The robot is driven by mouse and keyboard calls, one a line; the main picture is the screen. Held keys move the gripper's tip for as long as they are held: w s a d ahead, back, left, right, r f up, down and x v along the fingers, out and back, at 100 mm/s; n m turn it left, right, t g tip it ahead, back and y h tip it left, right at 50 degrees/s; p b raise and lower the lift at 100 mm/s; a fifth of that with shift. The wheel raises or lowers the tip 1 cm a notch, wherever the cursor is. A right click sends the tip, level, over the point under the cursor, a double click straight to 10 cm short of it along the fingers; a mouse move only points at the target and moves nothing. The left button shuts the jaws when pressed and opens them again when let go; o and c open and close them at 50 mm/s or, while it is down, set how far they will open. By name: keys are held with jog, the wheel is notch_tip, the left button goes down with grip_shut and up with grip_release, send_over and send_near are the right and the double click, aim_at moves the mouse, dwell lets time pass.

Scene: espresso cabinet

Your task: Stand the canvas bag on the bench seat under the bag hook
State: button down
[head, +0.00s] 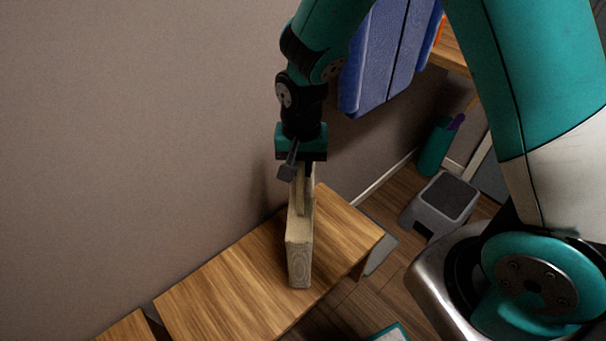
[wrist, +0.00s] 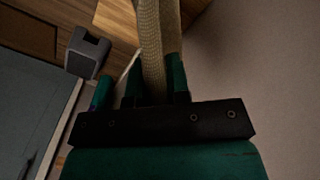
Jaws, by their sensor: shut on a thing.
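The canvas bag (head: 299,255) is a narrow beige block seen nearly end-on in the head view, roughly upright. My gripper (head: 302,172) is above it, shut on its upper part. In the wrist view the bag (wrist: 152,45) runs between the fingers of my gripper (wrist: 155,80). The wooden bench seat (head: 235,295) lies below the bag. The bag's lower end appears over the seat near its front edge; I cannot tell whether it touches. A small dark grey piece beside my gripper is unclear, and I cannot make out the bag hook.
A plain wall (head: 130,130) runs along the back of the bench. Right of the bench, a grey step stool (head: 440,203) and a teal bottle-like object (head: 435,148) stand on the floor. Blue padded panels (head: 385,60) hang behind my arm. The seat's left part is clear.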

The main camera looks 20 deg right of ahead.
jog(key=shift+f, duration=1.55)
jog(key=c, duration=1.1)
grip_release()
notch_tip(320, 180, up, 12)
jog(key=shift+f, duration=0.2)
jog(key=s+a+r+n+y, duration=0.2)
jog(key=s+r+n, duration=0.4)
jog(key=s, duration=0.3)
jog(key=s+a+r+n+y, duration=0.2)
jog(key=s+r+n, duration=0.4)
jog(key=s, duration=0.3)
jog(key=shift+s+n, duration=0.3)
jog(key=shift+a, duration=0.1)
